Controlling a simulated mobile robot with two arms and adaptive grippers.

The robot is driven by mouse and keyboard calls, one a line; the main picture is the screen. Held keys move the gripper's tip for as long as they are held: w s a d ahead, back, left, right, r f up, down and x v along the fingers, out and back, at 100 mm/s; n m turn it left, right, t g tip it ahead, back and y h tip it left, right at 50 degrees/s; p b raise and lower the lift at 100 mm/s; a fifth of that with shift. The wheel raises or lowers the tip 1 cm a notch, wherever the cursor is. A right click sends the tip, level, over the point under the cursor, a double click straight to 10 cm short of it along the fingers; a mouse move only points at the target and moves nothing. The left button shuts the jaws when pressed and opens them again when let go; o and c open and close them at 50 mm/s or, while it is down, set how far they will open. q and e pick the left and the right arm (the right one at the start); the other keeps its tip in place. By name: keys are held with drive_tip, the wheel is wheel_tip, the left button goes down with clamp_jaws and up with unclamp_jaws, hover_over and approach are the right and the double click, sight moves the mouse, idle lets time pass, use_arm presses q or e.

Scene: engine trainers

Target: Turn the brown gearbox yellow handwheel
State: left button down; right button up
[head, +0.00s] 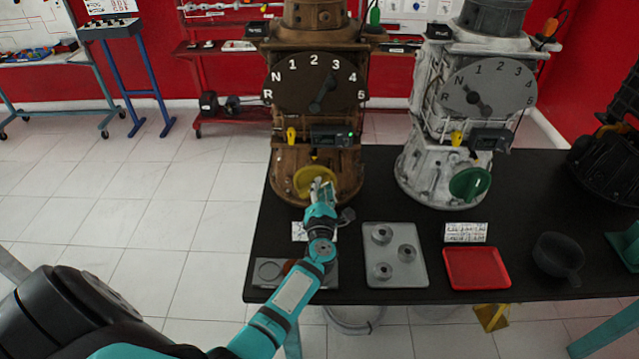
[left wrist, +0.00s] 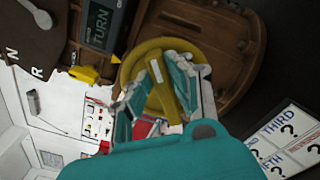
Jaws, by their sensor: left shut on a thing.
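The brown gearbox (head: 287,160) stands upright at the left end of the black table, with a gear dial (head: 298,90) on its front. Its yellow handwheel (head: 306,184) sits low on the front. The handwheel also fills the middle of the left wrist view (left wrist: 130,66). My left gripper (head: 320,186) reaches it from the front. In the left wrist view the fingers (left wrist: 164,84) are shut on the handwheel's yellow crossbar. The gripper hides part of the wheel in the head view. A small display reading TURN (left wrist: 100,22) is beside the wheel. My right gripper is not in view.
A white gearbox (head: 418,150) with a green handwheel (head: 469,184) stands to the right. On the black table (head: 350,220) are a grey tray (head: 402,228) with round parts, a red tray (head: 478,267), and a dark pan (head: 556,257). Tiled floor is free at left.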

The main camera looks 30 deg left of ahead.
use_arm(q)
drive_tip(key=shift+w+d+f+m+p, duration=0.1)
drive_tip(key=shift+f+m+p, duration=0.3)
drive_tip(key=shift+m, duration=1.4)
drive_tip(key=shift+s+d+f+m+p, duration=0.1)
drive_tip(key=shift+f+m+p, duration=0.3)
drive_tip(key=shift+m, duration=1.4)
drive_tip(key=shift+w+d+f+m+p, duration=0.1)
drive_tip(key=shift+f+m+p, duration=0.3)
drive_tip(key=shift+m, duration=1.4)
drive_tip(key=c, duration=1.2)
unclamp_jaws()
drive_tip(key=shift+c, duration=0.2)
drive_tip(key=v, duration=0.7)
drive_tip(key=shift+s, duration=0.25)
drive_tip(key=shift+d, duration=0.1)
